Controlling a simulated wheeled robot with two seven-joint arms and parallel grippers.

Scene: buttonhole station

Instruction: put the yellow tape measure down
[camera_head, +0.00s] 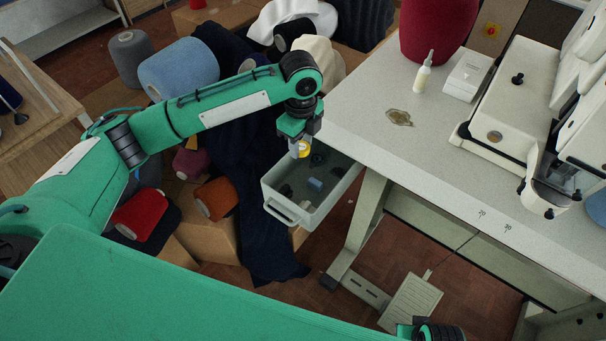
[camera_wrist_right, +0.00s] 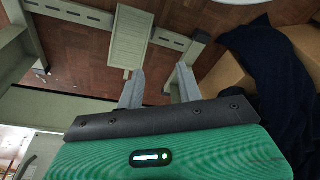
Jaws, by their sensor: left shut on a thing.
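The yellow tape measure (camera_head: 303,149) shows in the head view as a small yellow and white piece between the fingers of my left gripper (camera_head: 300,145). The gripper points down, shut on it, and hides much of it. Both are over the far left part of an open grey drawer (camera_head: 284,212) beside the table; the exact height above the drawer floor is hard to tell. In the right wrist view my right gripper (camera_wrist_right: 160,72) has its two fingers apart with nothing between them.
The drawer holds a blue piece (camera_head: 315,184) and several dark items. The white table (camera_head: 440,135) carries a small bottle (camera_head: 423,75), a white box (camera_head: 468,75), a yellowish flat item (camera_head: 399,117) and a machine (camera_head: 510,95). Yarn cones (camera_head: 180,67) and dark cloth (camera_head: 255,220) crowd the left.

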